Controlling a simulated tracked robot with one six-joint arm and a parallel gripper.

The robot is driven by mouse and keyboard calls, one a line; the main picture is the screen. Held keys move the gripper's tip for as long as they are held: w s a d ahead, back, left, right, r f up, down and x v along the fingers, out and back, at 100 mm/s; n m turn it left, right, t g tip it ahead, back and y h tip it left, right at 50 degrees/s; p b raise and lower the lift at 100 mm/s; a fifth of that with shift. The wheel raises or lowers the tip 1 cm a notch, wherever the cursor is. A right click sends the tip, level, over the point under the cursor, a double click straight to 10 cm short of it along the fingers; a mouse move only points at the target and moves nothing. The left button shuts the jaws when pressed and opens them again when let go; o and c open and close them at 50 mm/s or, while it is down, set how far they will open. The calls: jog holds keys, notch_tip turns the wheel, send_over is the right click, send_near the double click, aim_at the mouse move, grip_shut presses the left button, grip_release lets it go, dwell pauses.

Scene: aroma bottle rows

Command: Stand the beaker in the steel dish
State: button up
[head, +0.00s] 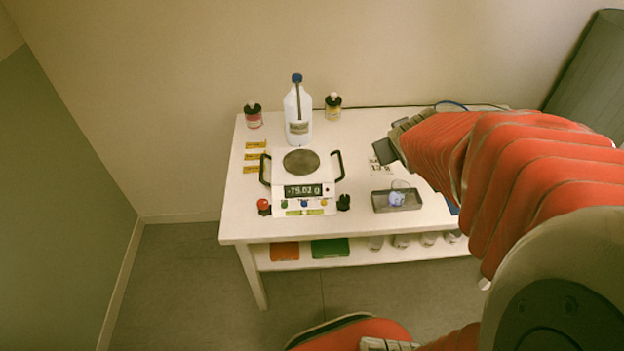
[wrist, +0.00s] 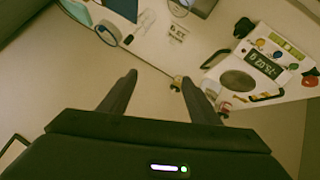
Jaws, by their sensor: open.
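The steel dish (head: 379,207) is a shallow grey rectangular tray at the table's front right. A small clear beaker (head: 397,197) with a bluish tint is inside it in the head view; I cannot tell surely whether it is upright. In the wrist view the dish (wrist: 204,6) and beaker (wrist: 179,8) are cut by the top edge. My gripper (head: 384,150) is above the table, behind the dish and apart from it. In the wrist view my gripper (wrist: 158,77) has its fingers spread, with nothing between them.
A scale (head: 303,185) with a round plate reads -75.02 g left of the dish. A white bottle (head: 298,115), a red-labelled bottle (head: 253,117) and a yellow-labelled bottle (head: 333,107) stand at the back. Several small jars sit on the lower shelf (head: 352,256).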

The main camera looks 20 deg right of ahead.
jog(key=s+a+r+g+y, duration=0.1)
jog(key=s+a, duration=0.5)
jog(key=a, duration=0.6)
jog(key=s+a+r+g+y, duration=0.1)
jog(key=s+a+r+y, duration=0.2)
jog(key=s+a, duration=0.4)
jog(key=a+y, duration=0.1)
jog(key=a, duration=0.4)
jog(key=shift+s+a+g, duration=0.2)
jog(key=shift+s+g, duration=0.1)
jog(key=shift+d, duration=0.15)
